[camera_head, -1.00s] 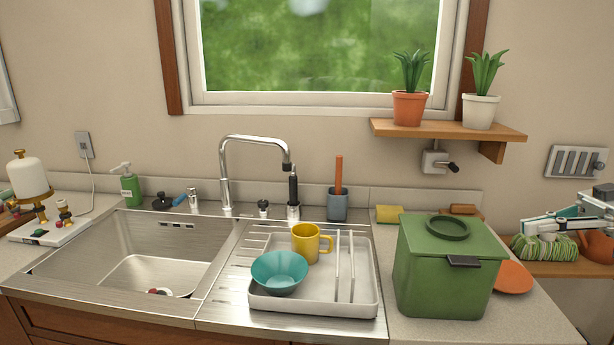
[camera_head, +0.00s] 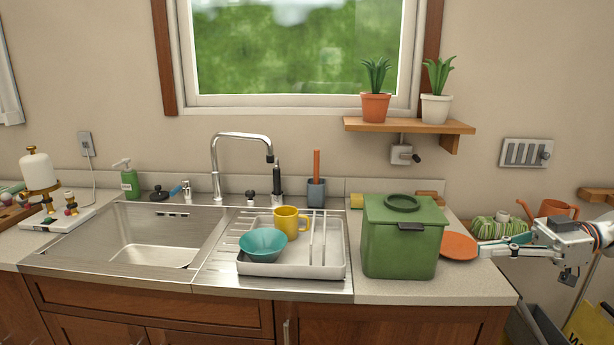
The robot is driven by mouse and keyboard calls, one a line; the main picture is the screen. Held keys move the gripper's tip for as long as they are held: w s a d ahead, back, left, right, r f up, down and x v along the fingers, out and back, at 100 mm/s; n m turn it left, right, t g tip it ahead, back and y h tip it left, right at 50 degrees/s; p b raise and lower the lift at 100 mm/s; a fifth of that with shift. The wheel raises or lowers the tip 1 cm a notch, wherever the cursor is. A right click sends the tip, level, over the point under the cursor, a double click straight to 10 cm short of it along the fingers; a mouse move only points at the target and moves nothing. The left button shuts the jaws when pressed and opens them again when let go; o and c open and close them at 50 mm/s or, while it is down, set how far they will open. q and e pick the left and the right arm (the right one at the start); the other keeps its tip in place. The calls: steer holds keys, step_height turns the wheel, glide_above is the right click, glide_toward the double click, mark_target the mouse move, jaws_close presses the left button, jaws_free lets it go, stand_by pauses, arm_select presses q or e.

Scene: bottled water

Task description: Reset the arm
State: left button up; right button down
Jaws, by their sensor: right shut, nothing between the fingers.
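My right gripper (camera_head: 492,247) comes in from the right edge, with its fingers pointing left. It is shut and appears empty. Its fingertips are close to an orange disc (camera_head: 459,246) at the counter's right end; I cannot tell whether they touch it. The green lidded bin (camera_head: 401,248) stands left of the disc, apart from the gripper. My left gripper is out of view.
A sink (camera_head: 150,240) and a drying tray (camera_head: 335,262) with a teal bowl (camera_head: 263,245) and yellow mug (camera_head: 290,221) are further left. A shelf (camera_head: 400,126) holds two potted plants. An orange watering can (camera_head: 552,209) is behind the gripper.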

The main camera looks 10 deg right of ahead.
steer(key=w+a+f+m+t+h, duration=0.15)
steer(key=a+f+t, duration=0.25)
steer(key=a+f, duration=0.7)
steer(key=w+a+f+m+t+h, duration=0.1)
steer(key=a+f+m+t, duration=0.4)
steer(key=f, duration=1)
steer(key=s+a+f+m+g+h, duration=0.1)
steer(key=s+a+f+h, duration=0.4)
steer(key=s+f, duration=0.3)
steer(key=s+a+f+m+g+h, duration=0.2)
steer(key=s+a+f+h, duration=0.3)
steer(key=f, duration=0.6)
steer(key=s+a, duration=0.2)
steer(key=s, duration=0.1)
steer(key=shift+a+f, duration=0.15)
